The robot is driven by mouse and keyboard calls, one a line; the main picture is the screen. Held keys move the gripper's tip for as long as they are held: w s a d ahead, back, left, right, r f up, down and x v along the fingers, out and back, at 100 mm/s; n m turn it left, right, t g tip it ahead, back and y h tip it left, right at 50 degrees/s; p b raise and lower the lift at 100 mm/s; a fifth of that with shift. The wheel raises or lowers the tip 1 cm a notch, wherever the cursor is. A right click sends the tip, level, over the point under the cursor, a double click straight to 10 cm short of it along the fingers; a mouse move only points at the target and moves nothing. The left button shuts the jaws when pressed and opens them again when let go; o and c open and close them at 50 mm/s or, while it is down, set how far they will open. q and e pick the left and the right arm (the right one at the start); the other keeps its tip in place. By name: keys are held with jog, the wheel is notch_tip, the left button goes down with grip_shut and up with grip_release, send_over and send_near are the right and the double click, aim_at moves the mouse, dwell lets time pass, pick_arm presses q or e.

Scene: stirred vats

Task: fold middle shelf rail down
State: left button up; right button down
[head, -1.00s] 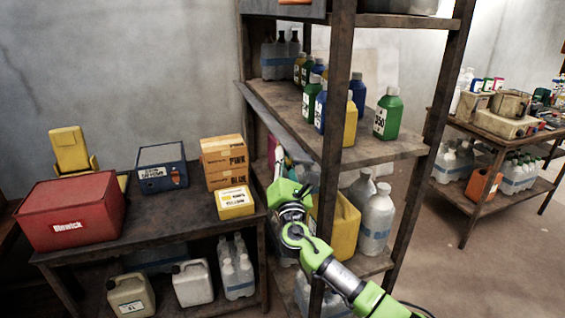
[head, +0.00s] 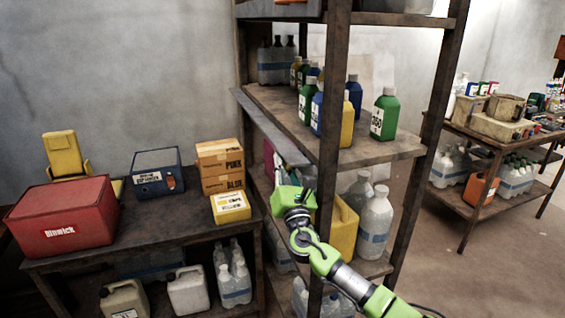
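The middle shelf (head: 385,149) of the dark rack carries several bottles. A grey rail (head: 268,130) runs along the shelf's left edge, with its broad face tilted outward. My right gripper (head: 283,172) comes in from the lower right, just below the near end of the rail and left of the front post. Its green body hides its fingertips in part, so I cannot tell whether it is open or touches the rail. My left gripper is not in view.
A yellow jug (head: 343,230) and clear bottles (head: 375,222) stand on the lower shelf, close to my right arm. A table (head: 165,220) at left holds a red box (head: 62,210) and other boxes. Floor at right is clear in front of another table.

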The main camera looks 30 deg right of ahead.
jog(key=c, duration=2.1)
grip_release()
jog(key=shift+c, duration=0.2)
jog(key=v, duration=1.2)
